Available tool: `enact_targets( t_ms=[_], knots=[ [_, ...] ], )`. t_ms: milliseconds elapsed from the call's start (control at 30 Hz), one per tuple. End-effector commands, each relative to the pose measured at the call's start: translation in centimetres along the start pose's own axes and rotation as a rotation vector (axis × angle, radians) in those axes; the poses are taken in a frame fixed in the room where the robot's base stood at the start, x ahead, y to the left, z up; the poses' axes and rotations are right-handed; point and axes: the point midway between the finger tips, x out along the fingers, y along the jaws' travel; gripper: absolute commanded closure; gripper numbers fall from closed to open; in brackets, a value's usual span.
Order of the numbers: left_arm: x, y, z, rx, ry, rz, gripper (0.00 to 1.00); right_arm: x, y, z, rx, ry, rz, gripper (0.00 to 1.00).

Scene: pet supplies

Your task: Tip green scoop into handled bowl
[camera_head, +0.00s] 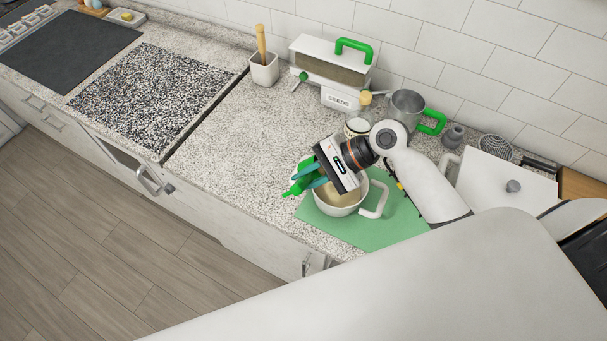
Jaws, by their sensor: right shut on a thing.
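The handled bowl (345,207) is cream-coloured with a pale loop handle (376,199) on its right side. It stands on a green mat (345,230) near the counter's front edge. My right gripper (312,180) is over the bowl's left rim and is shut on the green scoop (299,186). The scoop shows at the left of the fingers, tilted, above the left side of the bowl. My gripper hides part of the scoop and part of the bowl's inside, so I cannot tell what the scoop contains. My left gripper is not in view.
Behind stand a seed dispenser (330,68) with a green handle, a white pot (264,70) holding a wooden tool, and a metal mug (406,108) with a green handle. A white lidded box (500,190) is at the right. The counter left of the mat is clear.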

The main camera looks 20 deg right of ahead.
Motion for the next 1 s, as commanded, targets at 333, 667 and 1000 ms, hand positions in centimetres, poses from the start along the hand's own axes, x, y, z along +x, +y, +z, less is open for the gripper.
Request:
enact_targets(
  t_ms=[333,667,1000],
  knots=[
    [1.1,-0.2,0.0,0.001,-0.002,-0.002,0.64,-0.1,-0.4,0.5,0.0,0.067,0.066,1.0],
    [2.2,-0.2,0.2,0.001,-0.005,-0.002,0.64,-0.2,-0.6,0.6,-0.001,0.097,0.095,1.0],
    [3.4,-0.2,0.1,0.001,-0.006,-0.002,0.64,-0.3,-0.7,0.7,0.0,0.12,0.119,1.0]
  ],
)
